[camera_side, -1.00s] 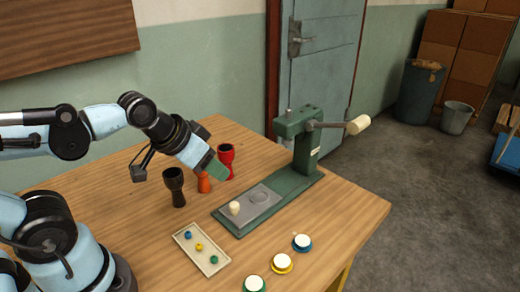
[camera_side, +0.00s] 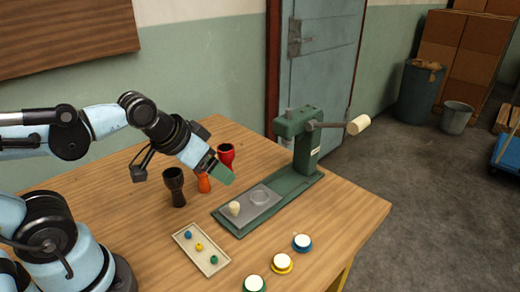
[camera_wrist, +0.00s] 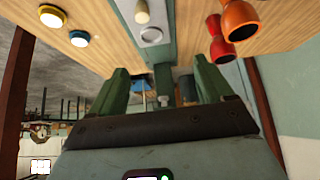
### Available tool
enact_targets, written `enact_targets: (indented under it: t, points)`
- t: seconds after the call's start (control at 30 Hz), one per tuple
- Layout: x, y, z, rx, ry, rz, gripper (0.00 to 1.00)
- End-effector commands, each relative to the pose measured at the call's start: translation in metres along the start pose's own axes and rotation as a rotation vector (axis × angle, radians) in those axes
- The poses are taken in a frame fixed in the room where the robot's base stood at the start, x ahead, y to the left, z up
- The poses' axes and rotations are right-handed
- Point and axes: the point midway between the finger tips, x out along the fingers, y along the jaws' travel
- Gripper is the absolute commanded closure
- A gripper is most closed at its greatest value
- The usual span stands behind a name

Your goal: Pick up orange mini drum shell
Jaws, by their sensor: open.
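The orange mini drum shell (camera_side: 204,184) stands on the wooden table between the black shell (camera_side: 174,190) and the red shell (camera_side: 226,152), partly hidden behind my gripper. In the wrist view the orange shell (camera_wrist: 240,20) is at the upper right, outside the fingers, with the red shell (camera_wrist: 219,45) beside it. My gripper (camera_side: 222,174) has green fingers and hangs tilted just right of the orange shell in the side view. In the wrist view my gripper (camera_wrist: 160,78) is open, and no shell lies between its fingers.
A green hand press (camera_side: 298,150) stands to the right, with a cream piece (camera_side: 234,208) on its grey plate. A tray (camera_side: 190,257) with small coloured rings is in front. Several round drum heads, one with a blue rim (camera_side: 302,243), lie near the front edge.

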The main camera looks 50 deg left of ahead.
Motion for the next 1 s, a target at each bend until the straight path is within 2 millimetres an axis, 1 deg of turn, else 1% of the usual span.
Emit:
enact_targets:
  t: [0.17,0.27,0.33,0.53,0.7,0.8,0.9,1.0]
  points:
    - [0.000,-0.001,-0.001,0.003,-0.003,-0.001,0.20]
    - [-0.001,-0.005,-0.005,0.032,-0.028,-0.010,0.20]
    - [-0.002,-0.012,-0.010,0.077,-0.069,-0.019,0.20]
    - [-0.004,-0.045,-0.032,0.283,-0.261,-0.015,0.20]
    - [-0.003,-0.076,-0.046,0.458,-0.426,0.052,0.20]
    - [-0.001,-0.093,-0.051,0.542,-0.502,0.107,0.20]
    - [0.000,-0.106,-0.054,0.604,-0.554,0.158,0.20]
    - [0.001,-0.113,-0.055,0.644,-0.584,0.195,0.20]
